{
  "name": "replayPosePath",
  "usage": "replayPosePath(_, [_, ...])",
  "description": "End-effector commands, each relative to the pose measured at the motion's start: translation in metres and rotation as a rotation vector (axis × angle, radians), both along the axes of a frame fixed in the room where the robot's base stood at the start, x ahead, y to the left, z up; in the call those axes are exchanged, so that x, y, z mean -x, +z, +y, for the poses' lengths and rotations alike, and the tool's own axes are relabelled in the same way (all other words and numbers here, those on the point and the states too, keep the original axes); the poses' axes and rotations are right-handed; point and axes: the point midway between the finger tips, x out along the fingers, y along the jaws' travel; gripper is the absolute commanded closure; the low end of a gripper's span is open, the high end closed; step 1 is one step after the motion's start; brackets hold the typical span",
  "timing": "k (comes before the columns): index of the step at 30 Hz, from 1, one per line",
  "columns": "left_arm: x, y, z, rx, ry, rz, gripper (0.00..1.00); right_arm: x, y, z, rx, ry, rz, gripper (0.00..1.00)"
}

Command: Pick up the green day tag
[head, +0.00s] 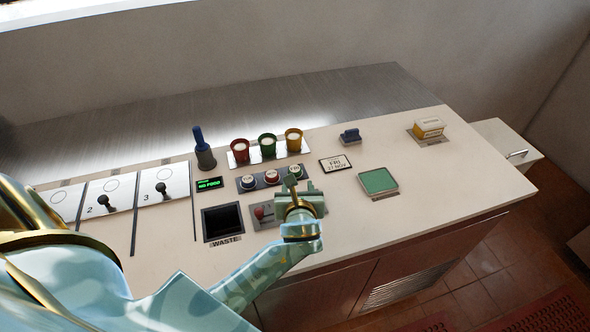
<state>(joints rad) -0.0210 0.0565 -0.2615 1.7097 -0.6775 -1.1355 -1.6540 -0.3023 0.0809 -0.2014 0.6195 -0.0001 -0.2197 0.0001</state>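Three round tags with white faces sit in a row on a dark strip on the counter. The green-rimmed day tag (295,171) is at the right end, with a red-rimmed tag (272,176) in the middle and a blue-rimmed tag (249,182) at the left. My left gripper (291,183) is over the counter just in front of the green tag, with its fingertips close to the tag's near edge. I cannot tell whether they touch it or how far apart the fingers are. My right gripper is not in view.
Red, green and yellow cups (266,144) stand behind the tags. A square waste opening (223,221) and a red-knobbed lever (260,213) lie left of my gripper.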

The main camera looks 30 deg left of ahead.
Motion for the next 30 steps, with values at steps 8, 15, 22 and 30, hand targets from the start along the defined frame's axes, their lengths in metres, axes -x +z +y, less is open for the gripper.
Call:
replayPosePath(8, [-0.040,-0.022,0.028,-0.001,0.001,0.001,0.54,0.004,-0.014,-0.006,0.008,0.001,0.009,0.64])
replayPosePath(15, [-0.056,-0.035,0.042,-0.001,0.001,0.001,0.54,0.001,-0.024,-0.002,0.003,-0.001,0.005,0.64])
replayPosePath(22, [-0.078,-0.048,0.059,-0.002,0.001,0.001,0.54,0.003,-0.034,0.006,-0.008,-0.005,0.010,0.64])
replayPosePath(30, [-0.080,-0.047,0.059,0.000,0.000,0.001,0.62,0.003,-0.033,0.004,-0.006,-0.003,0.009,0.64])
